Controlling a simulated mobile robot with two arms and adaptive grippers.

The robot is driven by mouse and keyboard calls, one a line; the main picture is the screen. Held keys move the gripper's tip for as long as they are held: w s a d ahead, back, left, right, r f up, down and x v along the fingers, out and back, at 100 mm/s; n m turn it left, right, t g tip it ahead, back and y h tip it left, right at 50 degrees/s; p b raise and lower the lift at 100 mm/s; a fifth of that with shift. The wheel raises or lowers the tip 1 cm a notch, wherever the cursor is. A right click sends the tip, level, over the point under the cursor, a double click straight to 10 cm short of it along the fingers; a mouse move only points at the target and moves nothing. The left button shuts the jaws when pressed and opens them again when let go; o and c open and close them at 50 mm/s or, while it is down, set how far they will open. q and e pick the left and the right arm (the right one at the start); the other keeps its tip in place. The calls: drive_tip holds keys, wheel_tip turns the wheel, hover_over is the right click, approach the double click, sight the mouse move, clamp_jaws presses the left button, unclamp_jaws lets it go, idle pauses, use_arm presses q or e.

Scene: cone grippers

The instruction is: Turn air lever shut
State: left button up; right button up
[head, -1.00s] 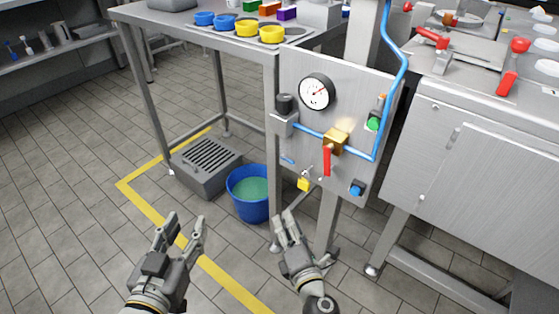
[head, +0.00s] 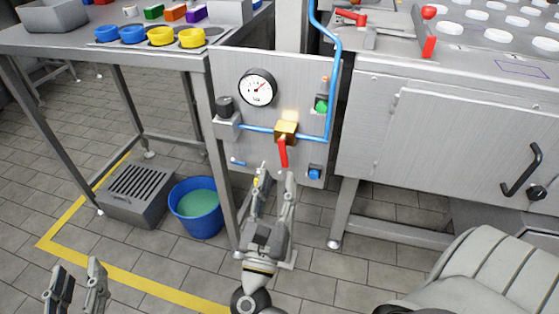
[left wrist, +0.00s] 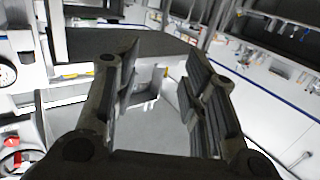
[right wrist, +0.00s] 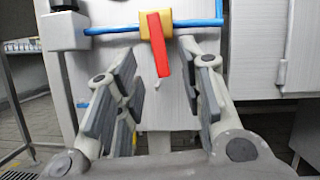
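The red air lever (head: 283,153) hangs down, slightly tilted, from a brass valve block (head: 286,131) on the blue pipe of the grey panel. In the right wrist view the lever (right wrist: 159,46) shows ahead, between the lines of the fingers. My right gripper (head: 275,178) is open just below and in front of the lever, and its fingers look apart from it. My left gripper (head: 77,272) is open and empty at the lower left, away from the panel; it also shows open in the left wrist view (left wrist: 158,80).
The panel (head: 300,80) also carries a pressure gauge (head: 258,87), a black knob (head: 224,106), a green button (head: 321,104) and a blue fitting (head: 315,173). A blue bucket (head: 196,222) and a grated box (head: 137,195) stand on the floor. A steel cabinet (head: 450,130) is at right.

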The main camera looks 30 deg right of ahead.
sight(283, 157)
drive_tip(key=x, duration=0.5)
drive_tip(key=shift+w+d+r, duration=0.15)
drive_tip(key=shift+w+d, duration=0.1)
drive_tip(key=shift+w, duration=0.05)
clamp_jaws()
